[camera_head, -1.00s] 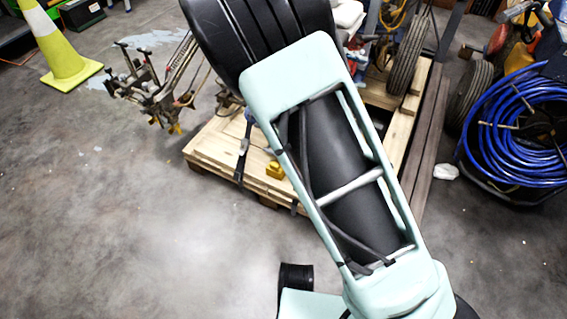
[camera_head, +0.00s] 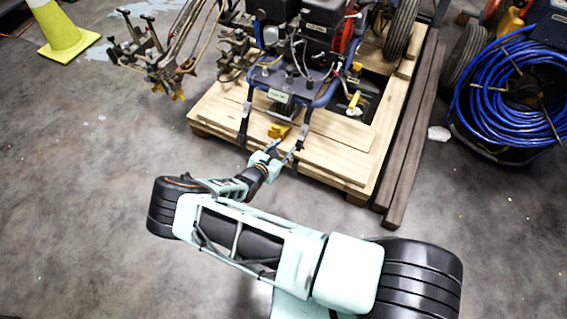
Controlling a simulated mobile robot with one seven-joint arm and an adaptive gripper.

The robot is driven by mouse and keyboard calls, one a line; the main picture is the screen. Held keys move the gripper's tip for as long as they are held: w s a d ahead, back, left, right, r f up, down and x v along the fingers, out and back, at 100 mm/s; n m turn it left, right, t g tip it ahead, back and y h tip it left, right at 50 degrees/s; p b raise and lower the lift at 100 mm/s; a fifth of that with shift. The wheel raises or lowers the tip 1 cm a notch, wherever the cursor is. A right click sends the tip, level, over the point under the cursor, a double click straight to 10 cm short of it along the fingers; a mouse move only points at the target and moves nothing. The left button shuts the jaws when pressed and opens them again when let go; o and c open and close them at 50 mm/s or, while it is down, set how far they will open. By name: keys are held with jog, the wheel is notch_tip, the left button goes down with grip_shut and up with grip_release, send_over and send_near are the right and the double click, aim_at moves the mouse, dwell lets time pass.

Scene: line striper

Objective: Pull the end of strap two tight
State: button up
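The line striper (camera_head: 300,65) stands on a wooden pallet (camera_head: 345,172). Two dark straps run down from its frame to the pallet's front edge: a left strap (camera_head: 245,122) and a right strap (camera_head: 303,130). I cannot tell which one is strap two.
A yellow block (camera_head: 278,130) sits on the pallet between the straps. Dark planks (camera_head: 411,150) lie along the pallet's right side. A blue hose reel (camera_head: 510,95) is at the right and a yellow cone (camera_head: 60,32) at the far left. The floor in front is clear.

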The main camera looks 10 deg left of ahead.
aim_at(298, 147)
notch_tip(298, 147, down, 4)
jog(key=s+d+n, duration=0.1)
jog(key=s, duration=0.1)
jog(key=b+x, duration=0.2)
jog(key=x, duration=0.1)
jog(key=b+x, duration=0.2)
jog(key=x, duration=0.1)
jog(key=b+x, duration=0.2)
jog(key=x, duration=0.1)
jog(key=shift+s+d+f, duration=0.1)
jog(key=shift+s+f, duration=0.1)
jog(key=shift+f, duration=0.1)
jog(key=shift+x, duration=0.8)
jog(key=shift+r, duration=0.1)
grip_shut()
